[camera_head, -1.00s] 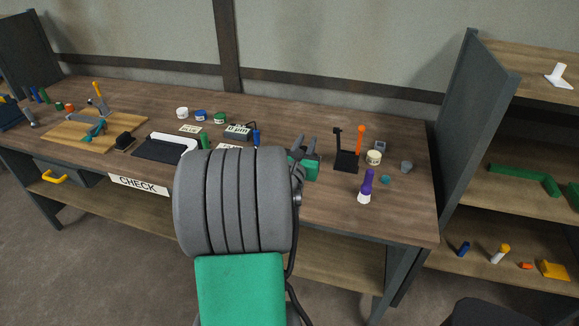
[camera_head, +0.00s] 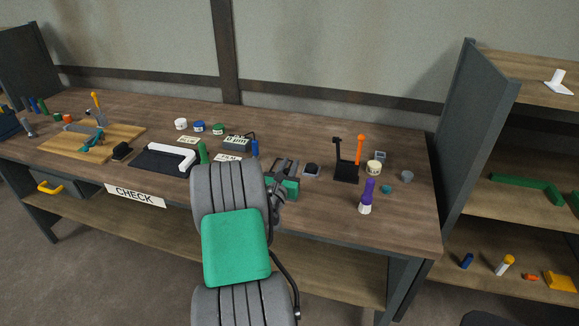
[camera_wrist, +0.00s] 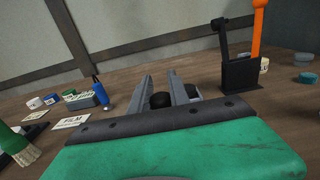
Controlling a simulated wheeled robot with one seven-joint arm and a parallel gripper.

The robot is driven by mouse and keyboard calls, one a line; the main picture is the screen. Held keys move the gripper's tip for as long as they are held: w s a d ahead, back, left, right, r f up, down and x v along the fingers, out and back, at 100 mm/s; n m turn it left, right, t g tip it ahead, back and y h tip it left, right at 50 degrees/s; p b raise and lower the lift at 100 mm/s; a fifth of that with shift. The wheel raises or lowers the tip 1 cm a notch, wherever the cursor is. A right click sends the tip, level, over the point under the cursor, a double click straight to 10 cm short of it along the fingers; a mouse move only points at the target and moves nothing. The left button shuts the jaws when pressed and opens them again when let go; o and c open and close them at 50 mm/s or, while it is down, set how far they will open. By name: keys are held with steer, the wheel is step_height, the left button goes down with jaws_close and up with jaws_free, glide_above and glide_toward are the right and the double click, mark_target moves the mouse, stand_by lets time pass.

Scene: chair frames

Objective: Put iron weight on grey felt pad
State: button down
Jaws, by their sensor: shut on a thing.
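My gripper (camera_head: 285,166) is over the front middle of the workbench, its fingers pointing toward the back wall. In the wrist view my gripper (camera_wrist: 160,92) has its two grey fingers on either side of a dark round thing (camera_wrist: 159,100), which looks like the iron weight. The fingers mostly hide it in the head view. Just right of the fingers, a small dark thing with a grey border (camera_head: 312,170) lies on the bench. It may be the grey felt pad with something dark on it, but I cannot tell.
A black stand with an orange-handled tool (camera_head: 346,172) stands to the right. A purple-handled brush (camera_head: 367,196) and cream jar (camera_head: 374,167) are near it. A blue bottle (camera_head: 255,148), green-handled brush (camera_head: 203,153) and label cards (camera_head: 228,157) are to the left.

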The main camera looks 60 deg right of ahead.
steer(key=c, duration=1.2)
jaws_free()
steer(key=shift+f, duration=0.1)
steer(key=shift+c, duration=0.2)
